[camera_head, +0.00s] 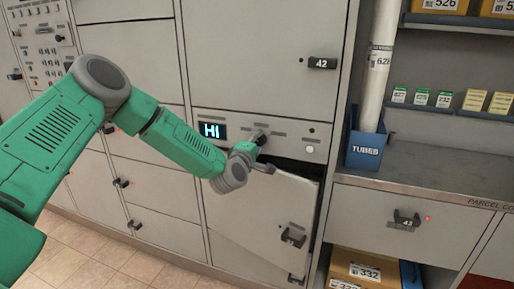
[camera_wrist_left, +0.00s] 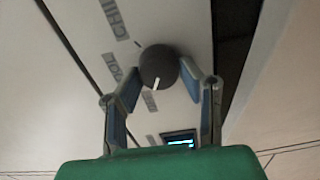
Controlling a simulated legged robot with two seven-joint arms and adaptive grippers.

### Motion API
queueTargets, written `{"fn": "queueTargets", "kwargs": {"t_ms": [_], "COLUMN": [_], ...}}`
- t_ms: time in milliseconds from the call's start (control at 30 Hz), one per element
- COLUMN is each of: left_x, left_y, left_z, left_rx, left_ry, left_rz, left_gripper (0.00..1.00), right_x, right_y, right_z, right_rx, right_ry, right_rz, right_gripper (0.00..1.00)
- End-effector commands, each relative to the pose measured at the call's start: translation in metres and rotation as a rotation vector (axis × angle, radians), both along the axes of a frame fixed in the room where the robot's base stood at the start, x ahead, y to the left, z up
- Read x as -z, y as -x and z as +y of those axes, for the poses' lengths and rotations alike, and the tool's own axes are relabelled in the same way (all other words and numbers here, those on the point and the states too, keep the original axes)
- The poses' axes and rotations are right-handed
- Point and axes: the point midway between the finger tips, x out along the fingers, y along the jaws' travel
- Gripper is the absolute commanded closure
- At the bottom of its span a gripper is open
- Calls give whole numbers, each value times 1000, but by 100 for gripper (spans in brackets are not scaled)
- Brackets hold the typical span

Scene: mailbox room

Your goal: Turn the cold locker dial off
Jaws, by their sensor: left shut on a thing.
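The cold locker dial (camera_head: 261,137) is a dark round knob on the grey panel above a locker door, right of a lit display (camera_head: 212,130) reading "HI". My left gripper (camera_head: 256,146) is at the dial and partly hides it in the head view. In the left wrist view the dial (camera_wrist_left: 158,66) sits between the two fingers of my left gripper (camera_wrist_left: 160,75), which is shut on it. The dial's white pointer mark lies on its lower side there, towards the display (camera_wrist_left: 180,139). Labels beside it include "CHILL" and "COOL". My right gripper is not in view.
The locker door (camera_head: 262,215) below the panel stands ajar, its right edge out from the frame. A white round button (camera_head: 309,149) is on the panel's right. A blue tubes bin (camera_head: 364,150) stands on the counter at right. Locker 42's handle (camera_head: 321,63) sticks out above.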

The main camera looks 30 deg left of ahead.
Motion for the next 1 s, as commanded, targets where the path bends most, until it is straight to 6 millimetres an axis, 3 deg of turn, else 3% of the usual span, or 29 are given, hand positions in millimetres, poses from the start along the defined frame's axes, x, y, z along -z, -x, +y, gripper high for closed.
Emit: {"fn": "queueTargets", "kwargs": {"t_ms": [33,667,700,733,1000], "left_x": [10,9,9,9,3], "left_y": [3,3,3,3,2], "left_z": [-1,-1,-1,-1,-1], "left_rx": [5,4,3,3,2], "left_ry": [16,56,56,56,54], "left_rz": [15,6,6,6,-6], "left_gripper": [95,95,52,47,47], "right_x": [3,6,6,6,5], "right_y": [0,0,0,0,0], "right_z": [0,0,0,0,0], "right_rx": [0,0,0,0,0], "right_ry": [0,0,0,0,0], "right_rz": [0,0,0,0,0], "right_gripper": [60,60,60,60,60]}}
